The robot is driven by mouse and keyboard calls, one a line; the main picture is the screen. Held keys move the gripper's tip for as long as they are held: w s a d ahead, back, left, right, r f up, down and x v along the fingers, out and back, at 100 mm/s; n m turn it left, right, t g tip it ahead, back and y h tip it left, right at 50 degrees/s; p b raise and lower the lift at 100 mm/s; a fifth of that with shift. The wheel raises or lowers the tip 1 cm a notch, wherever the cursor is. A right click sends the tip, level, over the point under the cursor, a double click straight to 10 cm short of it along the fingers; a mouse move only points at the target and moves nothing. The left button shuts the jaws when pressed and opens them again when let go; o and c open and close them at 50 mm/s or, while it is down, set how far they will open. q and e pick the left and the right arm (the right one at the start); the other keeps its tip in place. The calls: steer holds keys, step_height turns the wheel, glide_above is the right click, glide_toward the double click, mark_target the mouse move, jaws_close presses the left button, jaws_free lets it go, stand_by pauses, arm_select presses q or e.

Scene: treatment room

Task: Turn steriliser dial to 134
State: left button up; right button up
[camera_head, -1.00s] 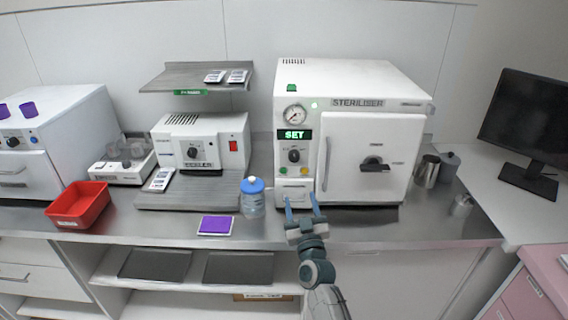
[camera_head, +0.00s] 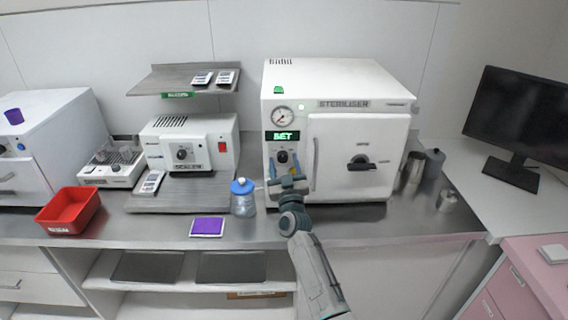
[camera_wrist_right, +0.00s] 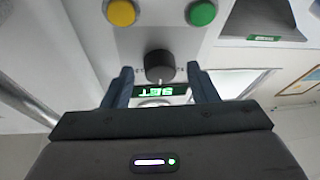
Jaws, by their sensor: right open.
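The white steriliser (camera_head: 345,95) stands on the counter, with a gauge (camera_head: 283,116) and a green lit display reading SET (camera_head: 282,135) on its left panel. Its black dial (camera_head: 283,156) sits below the display, partly behind my right gripper (camera_head: 284,168). In the right wrist view the dial (camera_wrist_right: 159,66) lies between and just beyond the tips of my open right gripper (camera_wrist_right: 160,78), which looks apart from it. The display (camera_wrist_right: 161,91) appears upside down there. My left gripper is out of view.
A yellow button (camera_wrist_right: 121,12) and a green button (camera_wrist_right: 202,13) flank the dial's panel. The door handle (camera_head: 315,164) is right of my gripper. A blue-capped bottle (camera_head: 243,199) stands on the counter to the left. A red tray (camera_head: 68,212) is farther left.

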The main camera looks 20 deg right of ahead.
steer(key=c, duration=1)
steer(key=shift+o, duration=0.2)
steer(key=shift+m, duration=0.3)
steer(key=m+h+p, duration=0.1)
steer(key=m, duration=0.1)
steer(key=m+h+p, duration=0.1)
steer(key=m+h, duration=0.1)
steer(key=shift+a+r+m, duration=0.1)
steer(key=shift+a+m, duration=0.1)
steer(key=shift+m, duration=0.2)
steer(key=m+g+h, duration=0.1)
steer(key=m, duration=0.3)
steer(key=shift+h+p, duration=0.35)
steer(key=shift+h, duration=0.05)
steer(key=shift+w+a+m+g+h+p, duration=0.15)
steer(key=shift+m+g+h, duration=0.45)
steer(key=shift+m, duration=0.75)
steer(key=shift+s+m+g+h+p, duration=0.15)
steer(key=shift+m+g+h, duration=0.4)
steer(key=shift+m, duration=0.8)
steer(key=shift+w, duration=0.1)
